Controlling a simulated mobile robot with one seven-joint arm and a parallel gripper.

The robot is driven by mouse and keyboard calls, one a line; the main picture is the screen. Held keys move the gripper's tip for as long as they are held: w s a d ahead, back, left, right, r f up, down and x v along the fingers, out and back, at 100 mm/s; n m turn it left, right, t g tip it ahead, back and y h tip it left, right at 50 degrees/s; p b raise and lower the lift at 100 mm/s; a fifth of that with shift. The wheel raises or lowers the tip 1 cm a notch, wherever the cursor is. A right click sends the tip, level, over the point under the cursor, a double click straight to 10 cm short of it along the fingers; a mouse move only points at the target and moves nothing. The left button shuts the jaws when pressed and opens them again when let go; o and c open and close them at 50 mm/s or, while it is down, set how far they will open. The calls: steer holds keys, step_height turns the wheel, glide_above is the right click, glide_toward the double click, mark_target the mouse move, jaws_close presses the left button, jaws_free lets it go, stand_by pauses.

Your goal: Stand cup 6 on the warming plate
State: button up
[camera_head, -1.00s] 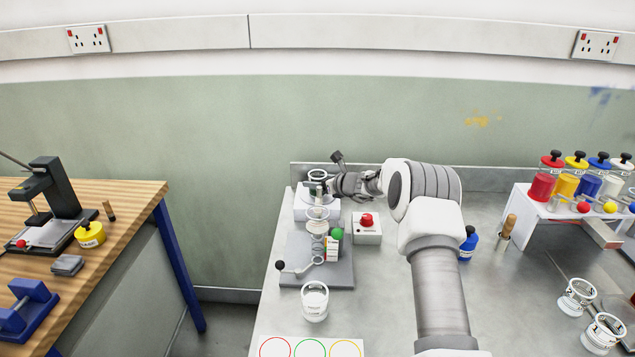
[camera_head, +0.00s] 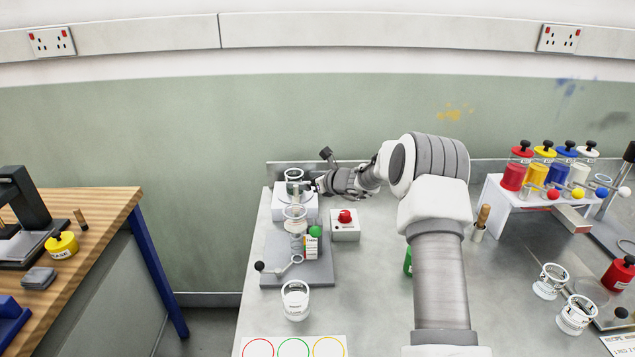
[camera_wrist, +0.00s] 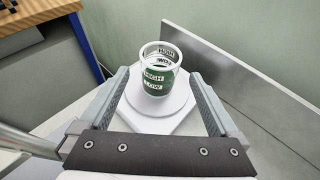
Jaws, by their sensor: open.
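A clear cup (camera_wrist: 157,76) with green contents and HIGH and LOW marks stands upright on the round white top of the warming plate (camera_wrist: 176,108). Its number cannot be read. In the head view the same cup (camera_head: 293,176) stands on the white warming plate unit (camera_head: 280,206) at the back left of the bench. My gripper (camera_wrist: 158,72) is open, with one finger on each side of the cup and gaps showing between. In the head view my gripper (camera_head: 309,187) is at the cup's right side, its fingers small and partly hidden.
In front stand a dispenser with a clear funnel (camera_head: 295,217), a red-button box (camera_head: 345,226) and an empty cup (camera_head: 295,300). Two more cups (camera_head: 550,281) (camera_head: 577,314) are at right, below the rack of coloured bottles (camera_head: 500,203). A metal upstand (camera_wrist: 245,80) is close behind the plate.

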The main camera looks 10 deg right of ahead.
steer(key=v, duration=0.6)
steer(key=shift+s, duration=0.15)
steer(key=shift+d, duration=0.15)
